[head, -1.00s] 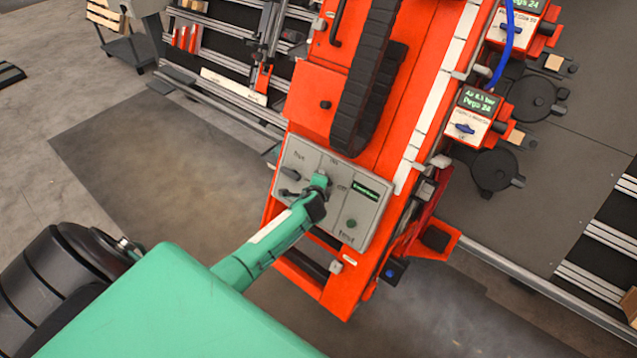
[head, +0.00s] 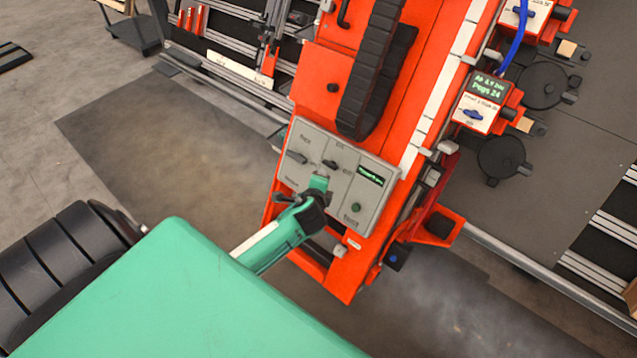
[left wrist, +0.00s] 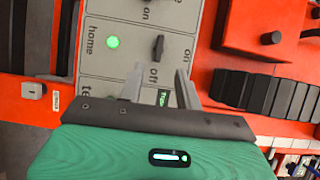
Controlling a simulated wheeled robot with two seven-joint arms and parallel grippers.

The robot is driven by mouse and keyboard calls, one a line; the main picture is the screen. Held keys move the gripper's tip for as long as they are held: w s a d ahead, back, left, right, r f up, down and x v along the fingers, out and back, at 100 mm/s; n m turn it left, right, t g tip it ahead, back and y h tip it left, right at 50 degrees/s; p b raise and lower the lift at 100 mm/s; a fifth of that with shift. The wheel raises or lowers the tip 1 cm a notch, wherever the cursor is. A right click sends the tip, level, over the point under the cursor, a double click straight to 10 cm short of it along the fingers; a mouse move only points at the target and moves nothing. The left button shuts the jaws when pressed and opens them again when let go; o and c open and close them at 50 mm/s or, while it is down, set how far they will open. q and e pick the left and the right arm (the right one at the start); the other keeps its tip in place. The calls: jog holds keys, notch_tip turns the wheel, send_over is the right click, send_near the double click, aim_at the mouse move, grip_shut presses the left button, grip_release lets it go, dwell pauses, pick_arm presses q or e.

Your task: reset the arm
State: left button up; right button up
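My left gripper (head: 318,184) is over the panel's lower part. In the left wrist view, the left gripper (left wrist: 159,76) is open and empty. A dark knob (left wrist: 157,47) marked on and off lies just beyond its fingertips, apart from them. A lit green button (left wrist: 113,42) is beside the word "home". The display is partly hidden by a finger. My right gripper is not in view.
A black cable chain (head: 374,70) runs up the red machine above the panel. A small unit with a display (head: 487,88) and a blue hose (head: 517,45) are at the right. Open floor (head: 160,140) lies to the left.

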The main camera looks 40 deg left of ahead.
pick_arm(q)
jog(key=shift+s+d+r, duration=0.1)
jog(key=shift+s, duration=0.15)
dwell(0.4)
jog(key=s+d+f+n+g+h, duration=0.15)
jog(key=s+f, duration=0.35)
jog(key=f, duration=0.5)
jog(key=s+d+f+n+g+h, duration=0.1)
jog(key=s+f+n+g, duration=0.1)
jog(key=s+f, duration=0.6)
jog(key=s+d+f+n+g+h, duration=0.1)
jog(key=s+d+f+n+g, duration=0.15)
jog(key=f, duration=1.05)
jog(key=s+d+f+n+g, duration=0.1)
jog(key=s+f, duration=0.4)
jog(key=s, duration=0.6)
jog(key=s+d+f+n+g+h, duration=0.1)
jog(key=s+f, duration=0.5)
jog(key=s, duration=0.6)
jog(key=s+d+f+n+g+h, duration=0.1)
jog(key=s+d+f+n, duration=0.3)
jog(key=s, duration=0.7)
notch_tip(320, 180, down, 2)
jog(key=shift+s+d+f+n+g, duration=0.2)
jog(key=shift+n+g, duration=0.3)
jog(key=shift+g, duration=0.3)
jog(key=shift+h, duration=0.25)
jog(key=shift+c, duration=0.4)
